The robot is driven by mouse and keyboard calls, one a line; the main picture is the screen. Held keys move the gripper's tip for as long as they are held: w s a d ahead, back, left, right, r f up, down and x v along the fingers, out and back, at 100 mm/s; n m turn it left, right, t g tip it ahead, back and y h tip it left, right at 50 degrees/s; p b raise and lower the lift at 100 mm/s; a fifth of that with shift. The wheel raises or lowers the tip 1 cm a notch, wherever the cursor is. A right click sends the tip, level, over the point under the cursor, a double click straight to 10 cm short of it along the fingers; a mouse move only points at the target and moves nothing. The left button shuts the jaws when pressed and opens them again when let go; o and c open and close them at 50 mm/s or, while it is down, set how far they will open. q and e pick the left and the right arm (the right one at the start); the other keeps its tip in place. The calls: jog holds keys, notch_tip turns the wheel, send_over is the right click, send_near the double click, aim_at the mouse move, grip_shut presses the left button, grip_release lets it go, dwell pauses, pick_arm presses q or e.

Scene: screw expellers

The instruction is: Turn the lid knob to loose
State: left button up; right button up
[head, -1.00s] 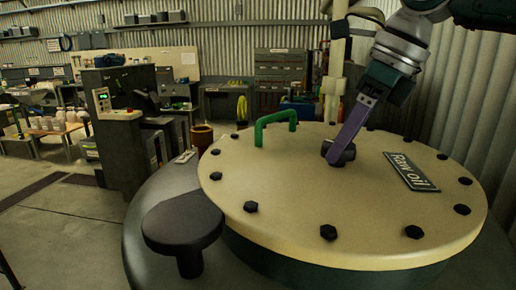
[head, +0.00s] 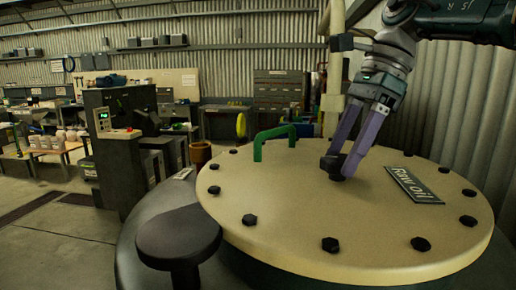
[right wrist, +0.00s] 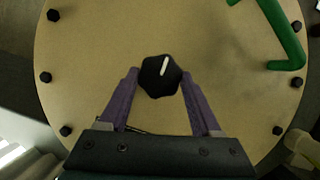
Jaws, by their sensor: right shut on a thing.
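The black lid knob (head: 331,163) stands near the middle of a round cream lid (head: 290,215) on a tank. My right gripper (head: 340,168) reaches down from the upper right, and its two purple fingers are shut on the knob. In the right wrist view the faceted knob (right wrist: 158,78) sits between the fingertips, one on each side. A white pointer line on its top points up and slightly right there. My left gripper is not in view.
A green handle (head: 274,140) rises from the lid left of the knob. A "Raw oil" plate (head: 413,185) lies to its right. Black bolts (head: 330,244) ring the lid's edge. A dark round stool-like part (head: 178,236) stands at the lid's left. A pale vertical pipe (head: 334,85) stands behind.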

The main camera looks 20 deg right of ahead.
dwell(0.5)
jog(key=o, duration=1.4)
jog(key=shift+c, duration=0.2)
jog(key=p+v, duration=0.8)
jog(key=v, duration=0.2)
